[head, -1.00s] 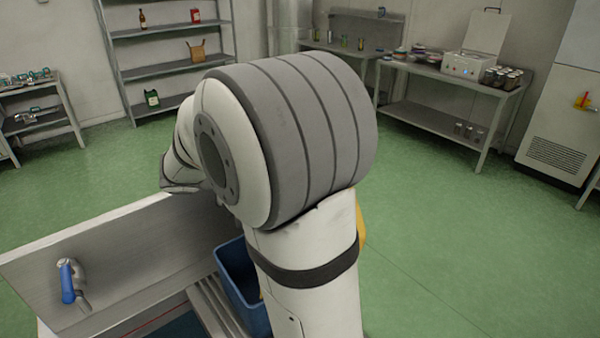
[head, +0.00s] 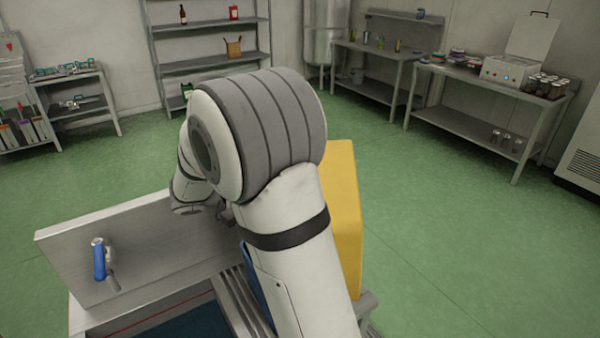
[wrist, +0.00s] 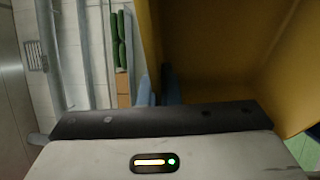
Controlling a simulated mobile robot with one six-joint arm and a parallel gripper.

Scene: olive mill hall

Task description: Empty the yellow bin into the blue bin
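The yellow bin (head: 345,205) shows in the head view as a tall yellow face just right of my arm, partly hidden by it. In the wrist view, the yellow bin (wrist: 215,50) fills the upper right, and its near wall runs down between my fingers. My gripper (wrist: 158,90) is shut on that wall. The gripper is hidden behind my arm in the head view. I see no contents in the part of the yellow bin that shows. The blue bin (head: 254,288) shows only as a sliver left of my arm; its inside is hidden.
A grey panel with a blue-handled fitting (head: 99,260) stands at left. Shelves (head: 210,60) and a bench with a white machine and jars (head: 490,80) line the back. Green floor (head: 450,230) is open on the right.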

